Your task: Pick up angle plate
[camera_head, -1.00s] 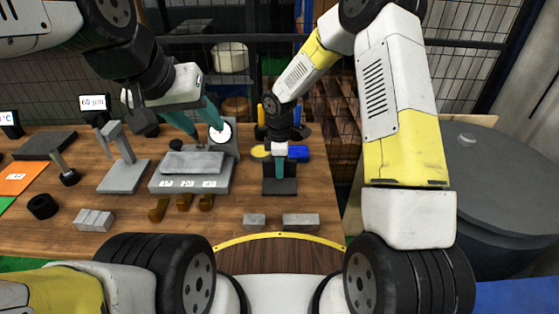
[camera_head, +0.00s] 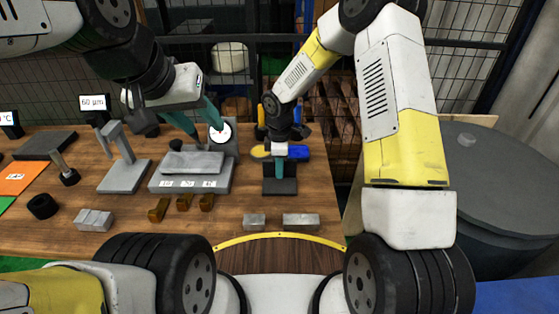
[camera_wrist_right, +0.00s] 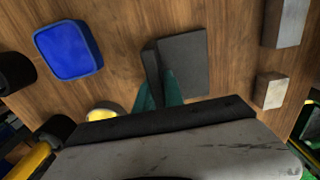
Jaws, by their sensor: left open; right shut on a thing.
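The angle plate (camera_head: 280,186) is a dark grey L-shaped block on the wooden table, right of the grey stand with the dial. Its flat foot and upright wall also show in the right wrist view (camera_wrist_right: 187,66). My right gripper (camera_head: 279,168) reaches down from above with its teal fingers shut on the upright wall; they also show in the wrist view (camera_wrist_right: 160,92). The plate appears to rest on the table. My left gripper (camera_head: 207,131) is open above the grey stand, close to the white dial (camera_head: 220,133).
A blue tray (camera_head: 298,152) and a yellow round thing (camera_head: 260,152) lie just behind the plate. Grey blocks (camera_head: 300,221) lie in front of it. The grey stand (camera_head: 190,184) and small brown blocks (camera_head: 183,202) are to the left. Bare wood lies to the plate's right.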

